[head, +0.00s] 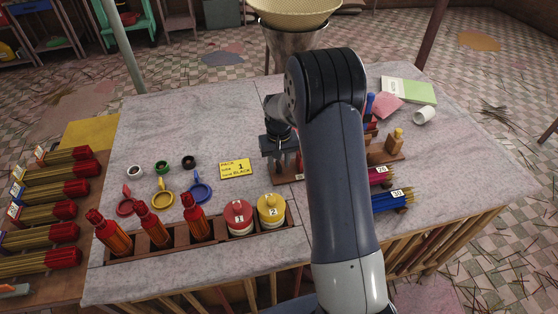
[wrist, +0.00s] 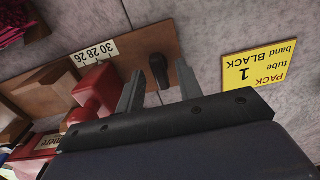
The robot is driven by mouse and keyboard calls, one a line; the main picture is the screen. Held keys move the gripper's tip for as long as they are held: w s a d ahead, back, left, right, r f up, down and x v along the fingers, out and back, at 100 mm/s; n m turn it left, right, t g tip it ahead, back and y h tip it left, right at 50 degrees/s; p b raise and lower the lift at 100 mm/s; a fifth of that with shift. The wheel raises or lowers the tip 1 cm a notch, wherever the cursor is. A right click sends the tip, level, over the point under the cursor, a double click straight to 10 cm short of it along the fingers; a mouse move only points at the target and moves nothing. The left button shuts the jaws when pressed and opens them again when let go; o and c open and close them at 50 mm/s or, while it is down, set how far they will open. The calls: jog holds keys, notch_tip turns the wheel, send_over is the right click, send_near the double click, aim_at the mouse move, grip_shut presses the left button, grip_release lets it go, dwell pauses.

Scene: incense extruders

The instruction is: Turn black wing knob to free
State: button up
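A small black knob (wrist: 159,70) stands at the edge of a brown wooden board (wrist: 130,48) in the wrist view; I take it for the wing knob, though its wings are not clear. My gripper (wrist: 160,90) is open, with one grey finger on each side of the knob and gaps showing between. Whether it touches the knob lower down is hidden. In the head view my gripper (head: 284,162) points down at the left end of the board; the knob is hidden there by my gripper and arm.
A red block (wrist: 95,98) stands close beside the left finger in the wrist view. A yellow card (head: 236,168) reading PACK 1, tube band BLACK lies left of my gripper. A rack of red bottles and numbered jars (head: 240,216) stands in front. The table's back left is clear.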

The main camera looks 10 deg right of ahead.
grip_shut()
dwell(0.5)
jog(key=n+b, duration=0.2)
jog(key=n, duration=0.1)
jog(key=shift+f+n, duration=0.1)
jog(key=shift+n, duration=0.3)
jog(key=n+b, duration=0.1)
jog(key=n, duration=0.4)
jog(key=shift+b, duration=0.4)
jog(key=n+b, duration=0.1)
jog(key=n, duration=0.4)
jog(key=shift+n, duration=2.1)
